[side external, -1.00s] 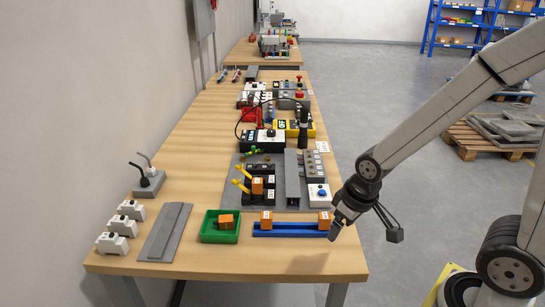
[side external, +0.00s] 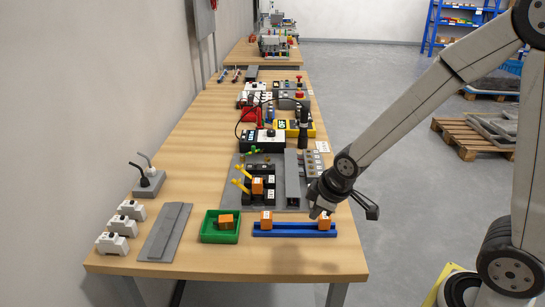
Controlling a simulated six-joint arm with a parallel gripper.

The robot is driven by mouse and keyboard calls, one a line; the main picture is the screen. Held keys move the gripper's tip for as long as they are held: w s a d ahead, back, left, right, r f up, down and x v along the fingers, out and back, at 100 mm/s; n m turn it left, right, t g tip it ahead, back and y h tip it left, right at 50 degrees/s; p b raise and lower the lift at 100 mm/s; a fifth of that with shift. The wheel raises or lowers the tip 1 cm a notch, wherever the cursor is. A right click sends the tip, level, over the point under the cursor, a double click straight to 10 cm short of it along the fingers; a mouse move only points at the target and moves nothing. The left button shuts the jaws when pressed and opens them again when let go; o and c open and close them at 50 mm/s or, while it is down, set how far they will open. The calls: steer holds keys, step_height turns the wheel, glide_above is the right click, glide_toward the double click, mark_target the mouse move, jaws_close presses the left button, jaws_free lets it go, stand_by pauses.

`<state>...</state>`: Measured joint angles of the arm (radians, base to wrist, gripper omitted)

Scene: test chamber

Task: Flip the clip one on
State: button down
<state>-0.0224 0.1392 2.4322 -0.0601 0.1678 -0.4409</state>
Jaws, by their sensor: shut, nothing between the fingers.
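My gripper (side external: 317,209) is shut and empty at the right front of the table, just above the right end of a blue rail (side external: 290,232). It overlaps the top of the right orange block (side external: 325,221) in the picture; I cannot tell whether they touch. Another orange block (side external: 266,220) sits at the rail's left end. Black switch units with yellow levers (side external: 241,184) stand on a grey plate (side external: 238,201), with an orange block (side external: 257,186) among them. Several white clip-like modules (side external: 112,243) stand at the left front. Labels are too small to read, so I cannot tell which is clip one.
A green tray (side external: 206,236) holds an orange block (side external: 226,222). A flat grey rail (side external: 165,232) lies to its left. A grey box with two levers (side external: 148,184) stands behind. A black box (side external: 262,141) and a yellow box marked OFF stand further back. The front edge is clear.

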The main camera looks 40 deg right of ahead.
mark_target(242, 186)
steer(key=w+a+n+t+y, duration=0.1)
steer(key=w+a+n+t, duration=0.2)
steer(key=w+n, duration=0.6)
steer(key=w+a+n+t+y, duration=0.1)
steer(key=w+a+n+t, duration=0.1)
steer(key=w+n, duration=0.7)
steer(key=shift+a+f+n+t, duration=0.4)
steer(key=shift+a+f, duration=0.05)
steer(key=shift+x, duration=4.75)
steer(key=shift+w+f, duration=0.15)
steer(key=shift+w, duration=0.05)
steer(key=shift+w+d+r, duration=0.1)
steer(key=shift+d+r, duration=0.4)
steer(key=shift+d, duration=0.3)
steer(key=shift+w+d+r, duration=0.1)
steer(key=shift+d+r, duration=0.35)
steer(key=shift+d, duration=0.35)
